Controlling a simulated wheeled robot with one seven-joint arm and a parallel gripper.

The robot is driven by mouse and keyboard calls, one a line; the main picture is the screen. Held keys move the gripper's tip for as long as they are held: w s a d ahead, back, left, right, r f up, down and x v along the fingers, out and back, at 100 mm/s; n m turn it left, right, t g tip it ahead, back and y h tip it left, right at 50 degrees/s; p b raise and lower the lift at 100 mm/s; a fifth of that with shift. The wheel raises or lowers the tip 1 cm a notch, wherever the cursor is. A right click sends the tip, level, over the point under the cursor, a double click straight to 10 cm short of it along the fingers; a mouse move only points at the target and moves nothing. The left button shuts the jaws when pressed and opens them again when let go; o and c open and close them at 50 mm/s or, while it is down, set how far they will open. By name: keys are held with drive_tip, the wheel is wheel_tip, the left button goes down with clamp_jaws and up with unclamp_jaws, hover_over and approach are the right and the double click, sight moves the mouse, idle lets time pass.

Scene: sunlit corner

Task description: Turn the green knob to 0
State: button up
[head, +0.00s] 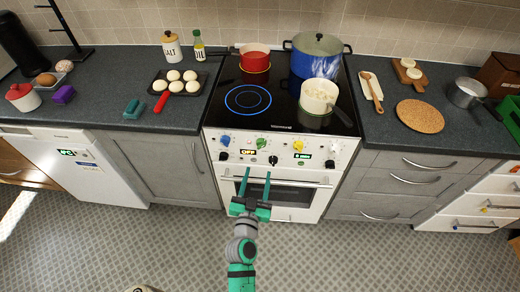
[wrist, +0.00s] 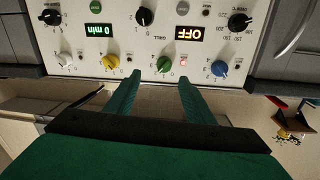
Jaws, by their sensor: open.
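The green knob (head: 261,143) sits on the white front panel of the stove (head: 280,152), in the row of coloured knobs between the blue and the yellow one. It also shows in the wrist view (wrist: 163,64), which sees the panel upside down. Printed marks surround it, but its exact setting is too small to read. My gripper (head: 257,174) is open and empty in front of the panel, its fingers pointing at it. In the wrist view its fingertips (wrist: 160,77) lie to either side of the green knob and do not appear to touch it.
Beside it are a blue knob (wrist: 219,68), a yellow knob (wrist: 111,62) and a white knob (wrist: 64,58). A black knob (wrist: 145,16) and a display reading OFF (wrist: 189,34) are close by. The oven door handle (head: 280,181) runs below. Pots stand on the cooktop.

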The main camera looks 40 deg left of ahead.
sight(260, 148)
drive_tip(key=x, duration=0.8)
drive_tip(key=a+r+x, duration=0.1)
drive_tip(key=x, duration=0.3)
drive_tip(key=shift+s, duration=0.25)
drive_tip(key=c, duration=1.1)
